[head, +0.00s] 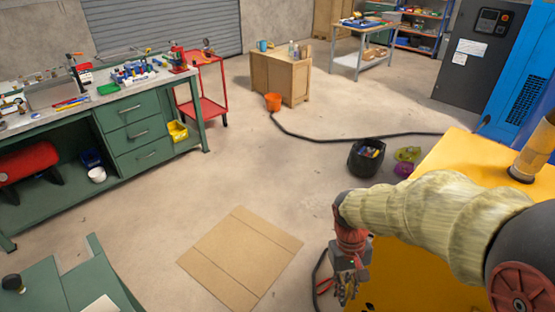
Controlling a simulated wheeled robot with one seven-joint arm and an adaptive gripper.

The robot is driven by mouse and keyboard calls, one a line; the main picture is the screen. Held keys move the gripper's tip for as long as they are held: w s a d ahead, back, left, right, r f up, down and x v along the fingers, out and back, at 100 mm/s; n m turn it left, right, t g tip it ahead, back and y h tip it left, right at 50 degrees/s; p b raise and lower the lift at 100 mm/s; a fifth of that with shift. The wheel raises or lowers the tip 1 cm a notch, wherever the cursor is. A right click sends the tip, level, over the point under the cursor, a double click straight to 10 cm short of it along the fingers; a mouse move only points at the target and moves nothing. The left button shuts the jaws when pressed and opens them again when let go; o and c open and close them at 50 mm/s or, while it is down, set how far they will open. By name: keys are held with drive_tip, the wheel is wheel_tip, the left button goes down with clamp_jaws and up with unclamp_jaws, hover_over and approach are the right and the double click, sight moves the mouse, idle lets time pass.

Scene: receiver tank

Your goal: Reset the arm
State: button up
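My arm comes in from the lower right, in a ribbed beige sleeve, and bends down at a red and grey wrist. My gripper (345,287) hangs at the lower right, pointing down, beside a large yellow body (455,155). Its fingers are small and partly dark, so I cannot tell whether they are open or shut. I see no object clearly held in it.
A flat cardboard sheet (240,258) lies on the floor left of my gripper. A black bucket (366,158) and a dark hose (330,139) lie beyond. A green workbench (130,105) stands left, a blue cabinet (525,85) right. The middle floor is mostly clear.

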drive_tip(key=s+r+t, duration=0.3)
drive_tip(key=r+t, duration=0.1)
drive_tip(key=r, duration=0.6)
drive_tip(key=s+d+r+m+t+y+p, duration=0.1)
drive_tip(key=s+r+t, duration=0.3)
drive_tip(key=r, duration=0.6)
drive_tip(key=shift+m, duration=0.3)
drive_tip(key=shift+d+r, duration=0.1)
drive_tip(key=shift+d, duration=0.05)
